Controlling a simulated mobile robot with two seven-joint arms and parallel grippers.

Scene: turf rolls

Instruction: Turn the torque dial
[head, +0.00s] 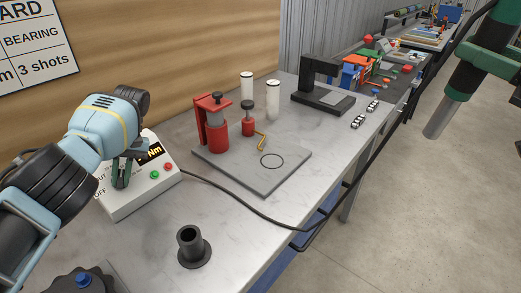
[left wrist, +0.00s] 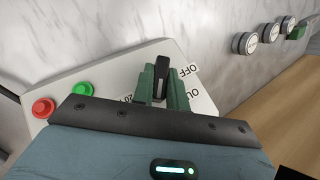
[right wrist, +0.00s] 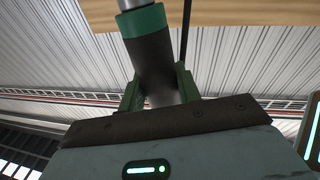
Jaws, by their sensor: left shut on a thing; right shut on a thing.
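A white control box (head: 135,199) with a lit "Nm" display (head: 154,150) stands on the bench at the left. My left gripper (head: 121,178) reaches down onto its top. In the head view the fingers mostly hide the dial. In the right wrist view my right gripper (right wrist: 159,88) is shut on a dark cylindrical tool with a green collar (right wrist: 151,57). This tool hangs at the upper right of the head view (head: 468,78).
Green and red buttons (head: 155,174) sit beside the dial. A black holder cup (head: 190,244) stands in front. A grey plate (head: 250,180) carries red fixtures and a yellow hex key. A black cable crosses the bench.

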